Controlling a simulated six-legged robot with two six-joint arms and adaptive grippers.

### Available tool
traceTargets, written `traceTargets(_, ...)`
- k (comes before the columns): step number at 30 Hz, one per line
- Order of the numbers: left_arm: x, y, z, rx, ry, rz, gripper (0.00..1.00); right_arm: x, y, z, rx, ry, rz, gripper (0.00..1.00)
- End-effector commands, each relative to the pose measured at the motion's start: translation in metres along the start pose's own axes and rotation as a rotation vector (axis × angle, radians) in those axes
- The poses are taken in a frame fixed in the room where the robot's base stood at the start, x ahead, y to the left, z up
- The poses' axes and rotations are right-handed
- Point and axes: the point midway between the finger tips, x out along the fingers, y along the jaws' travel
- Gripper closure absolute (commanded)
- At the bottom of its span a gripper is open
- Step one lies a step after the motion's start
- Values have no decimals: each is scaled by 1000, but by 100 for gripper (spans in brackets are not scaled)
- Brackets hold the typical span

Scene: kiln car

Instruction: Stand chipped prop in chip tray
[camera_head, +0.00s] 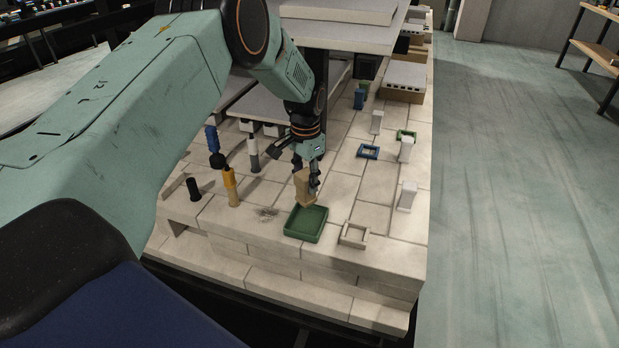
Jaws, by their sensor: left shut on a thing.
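The chipped prop looks to be the tan block (304,188) in my left gripper (307,172). The left gripper is shut on it and holds it roughly upright over the back part of the green tray (292,234), which I take for the chip tray. The tray is shallow and lies near the front edge of the kiln car deck. I cannot tell whether the block's foot touches the tray floor. The fingers cover the block's upper part, so no chip can be made out. My right gripper is not in view.
A small cream square frame (343,236) lies right of the tray. A blue frame (368,145) lies behind. White posts (407,194) stand along the right side. Grey shelves (335,32) overhang the back.

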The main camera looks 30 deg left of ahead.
Motion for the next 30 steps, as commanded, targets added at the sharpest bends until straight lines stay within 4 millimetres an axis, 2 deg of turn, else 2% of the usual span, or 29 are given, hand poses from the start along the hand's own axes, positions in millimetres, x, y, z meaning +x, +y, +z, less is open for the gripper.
traceTargets(17,-1,-4,-3,0,11,-6,100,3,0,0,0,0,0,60)
traceTargets(30,35,-1,-2,1,5,-3,100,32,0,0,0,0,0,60)
